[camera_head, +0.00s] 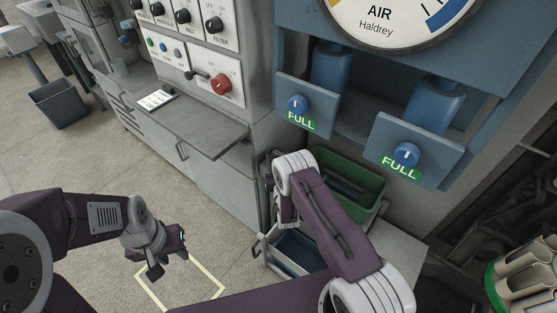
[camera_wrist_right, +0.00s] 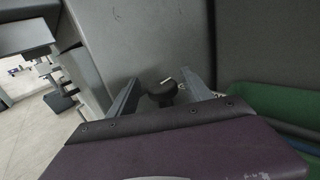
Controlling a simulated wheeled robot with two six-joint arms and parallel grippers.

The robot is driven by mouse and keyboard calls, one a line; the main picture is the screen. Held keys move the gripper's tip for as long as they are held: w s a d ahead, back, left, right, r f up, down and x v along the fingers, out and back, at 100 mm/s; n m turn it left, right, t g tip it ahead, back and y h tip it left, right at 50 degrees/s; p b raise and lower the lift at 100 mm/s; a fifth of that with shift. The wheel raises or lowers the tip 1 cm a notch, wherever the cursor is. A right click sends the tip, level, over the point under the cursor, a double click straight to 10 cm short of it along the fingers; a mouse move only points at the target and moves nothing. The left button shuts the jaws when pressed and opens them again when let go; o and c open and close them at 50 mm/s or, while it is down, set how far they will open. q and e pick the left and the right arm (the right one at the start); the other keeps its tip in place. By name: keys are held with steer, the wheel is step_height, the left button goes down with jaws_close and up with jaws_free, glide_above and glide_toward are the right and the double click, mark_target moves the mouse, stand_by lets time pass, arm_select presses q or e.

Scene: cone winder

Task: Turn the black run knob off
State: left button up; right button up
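A black knob (camera_wrist_right: 162,94) with a white pointer mark is on a grey panel in the right wrist view. My right gripper (camera_wrist_right: 159,76) is open, with one finger on each side of the knob and a visible gap to each. No label on this knob can be read. In the head view my right arm hides this knob and most of the right gripper. My left gripper (camera_head: 171,256) hangs over the floor at lower left in the head view, its fingers apart and empty.
The control panel has several black knobs (camera_head: 214,25), a red knob (camera_head: 221,83) and a grey shelf (camera_head: 190,125) below. Blue knobs (camera_head: 298,104) marked FULL sit under the round AIR gauge (camera_head: 395,18). A green bin (camera_head: 350,180) stands beside my right arm.

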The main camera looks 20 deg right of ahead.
steer(key=s+a, duration=0.1)
steer(key=s, duration=0.8)
stand_by(0.3)
